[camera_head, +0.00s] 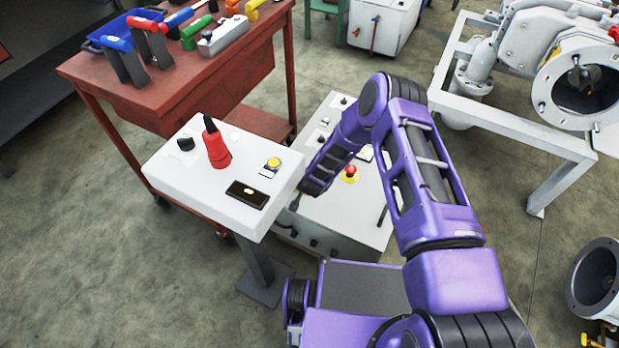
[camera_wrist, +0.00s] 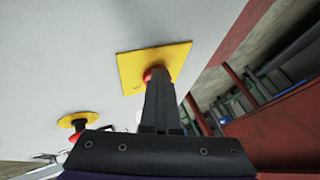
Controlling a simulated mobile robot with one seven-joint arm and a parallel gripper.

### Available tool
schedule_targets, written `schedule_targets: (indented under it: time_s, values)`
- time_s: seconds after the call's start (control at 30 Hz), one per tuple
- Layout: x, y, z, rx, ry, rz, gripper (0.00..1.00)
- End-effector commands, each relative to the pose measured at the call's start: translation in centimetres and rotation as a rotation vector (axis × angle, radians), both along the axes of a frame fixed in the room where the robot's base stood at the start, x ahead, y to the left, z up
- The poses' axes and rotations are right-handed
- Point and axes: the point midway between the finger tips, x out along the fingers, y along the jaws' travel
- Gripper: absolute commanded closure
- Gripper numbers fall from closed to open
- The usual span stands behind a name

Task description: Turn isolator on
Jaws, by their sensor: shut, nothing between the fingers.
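The isolator appears in the wrist view as a red knob (camera_wrist: 149,76) on a yellow square plate (camera_wrist: 130,70), fixed to a pale panel. My gripper (camera_wrist: 157,72) is shut and empty, its dark fingertips at the red knob and covering much of it. I cannot tell whether they touch it, nor which way the knob is turned. In the head view my gripper (camera_head: 294,204) is at the left part of the low white cabinet (camera_head: 330,222). The isolator is not clearly seen there.
A red button on a round yellow base (camera_head: 349,176) is on the cabinet, and in the wrist view (camera_wrist: 78,121). A white panel (camera_head: 185,178) on a pedestal stands close on the left. A red-brown bench (camera_head: 120,75) with tools is behind it.

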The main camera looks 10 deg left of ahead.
Motion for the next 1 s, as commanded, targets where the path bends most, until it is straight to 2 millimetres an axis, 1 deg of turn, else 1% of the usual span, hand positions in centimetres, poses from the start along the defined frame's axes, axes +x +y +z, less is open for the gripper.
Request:
schedule_targets:
  time_s: [0.03,0.2,0.67,0.87,1.0]
  values:
    - [-0.2,0.4,0.0,0.001,-0.001,0.008,1.00]
    - [-0.5,0.9,0.0,0.001,0.000,0.016,1.00]
    - [-0.5,1.0,0.1,0.002,-0.001,0.017,1.00]
    - [0.1,0.9,0.0,0.002,-0.002,0.017,1.00]
    - [1.1,0.8,0.1,0.001,-0.009,0.015,1.00]
